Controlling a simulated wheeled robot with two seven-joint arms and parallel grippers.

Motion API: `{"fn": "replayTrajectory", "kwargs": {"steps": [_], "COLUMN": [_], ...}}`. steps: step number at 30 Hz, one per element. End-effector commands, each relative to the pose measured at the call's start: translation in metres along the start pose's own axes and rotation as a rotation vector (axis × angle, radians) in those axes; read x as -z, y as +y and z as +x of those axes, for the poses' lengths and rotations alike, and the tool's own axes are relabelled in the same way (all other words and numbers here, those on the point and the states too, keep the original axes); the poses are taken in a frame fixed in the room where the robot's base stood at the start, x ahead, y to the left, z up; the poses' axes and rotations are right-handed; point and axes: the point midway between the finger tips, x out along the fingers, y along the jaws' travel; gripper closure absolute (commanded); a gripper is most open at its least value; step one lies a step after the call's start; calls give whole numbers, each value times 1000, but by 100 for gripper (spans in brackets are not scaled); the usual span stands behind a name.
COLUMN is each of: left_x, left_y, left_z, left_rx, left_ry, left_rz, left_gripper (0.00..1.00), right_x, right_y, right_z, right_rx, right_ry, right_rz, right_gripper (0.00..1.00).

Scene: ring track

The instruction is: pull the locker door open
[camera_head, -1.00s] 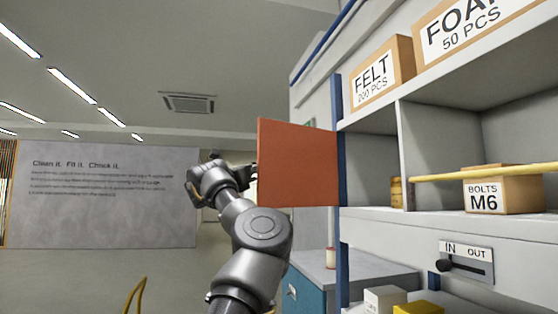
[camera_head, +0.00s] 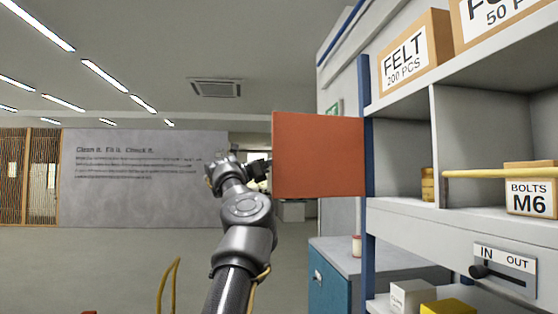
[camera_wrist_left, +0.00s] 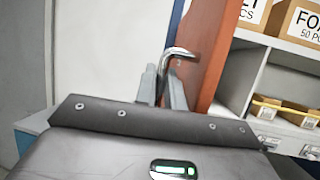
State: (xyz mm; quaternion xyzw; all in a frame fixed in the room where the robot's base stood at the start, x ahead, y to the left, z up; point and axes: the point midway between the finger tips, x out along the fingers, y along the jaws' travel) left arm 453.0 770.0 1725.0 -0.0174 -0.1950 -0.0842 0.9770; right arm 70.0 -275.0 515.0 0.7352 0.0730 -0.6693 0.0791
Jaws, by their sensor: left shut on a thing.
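The locker door (camera_head: 318,155) is an orange-red panel standing open, swung out to the left from the blue post of the shelf unit. In the wrist view its edge and face (camera_wrist_left: 205,55) rise right of the fingers. A bent metal handle (camera_wrist_left: 180,51) sticks out from the door. My left gripper (camera_wrist_left: 164,84) is shut on this handle. In the head view the left gripper (camera_head: 258,168) is at the door's outer edge, and its fingertips and the handle are hidden behind the panel. My right gripper is not in view.
The shelf unit's compartment (camera_head: 400,160) beside the door is open, with a small yellow jar (camera_head: 428,184). A yellow bar (camera_head: 495,173) crosses the shelf front. A blue cabinet (camera_head: 330,283) stands below the door. The floor at left is mostly clear, with a yellow rail (camera_head: 167,288).

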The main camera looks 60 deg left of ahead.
Motion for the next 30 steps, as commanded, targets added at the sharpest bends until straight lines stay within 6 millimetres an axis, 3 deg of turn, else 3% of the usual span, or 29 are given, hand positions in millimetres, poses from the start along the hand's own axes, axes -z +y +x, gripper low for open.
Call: {"fn": "replayTrajectory", "kwargs": {"steps": [1, 2, 3, 14, 24, 30], "left_x": [0, 0, 0, 2, 7, 4], "left_y": [-1, -1, -1, 0, 0, -1], "left_z": [1, 1, 1, -4, -66, -95], "left_rx": [1, 1, 1, -1, -1, 1], "left_ry": [2, 2, 2, 1, 0, 0], "left_rz": [1, 1, 2, 1, 3, 2], "left_gripper": [100, 87, 81, 81, 81, 81], "right_x": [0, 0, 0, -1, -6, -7], "right_y": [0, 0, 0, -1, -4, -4], "right_z": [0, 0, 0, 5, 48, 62], "right_rx": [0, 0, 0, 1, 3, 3], "right_ry": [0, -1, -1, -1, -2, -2], "right_rz": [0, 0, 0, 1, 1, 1], "right_gripper": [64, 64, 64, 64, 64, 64]}}
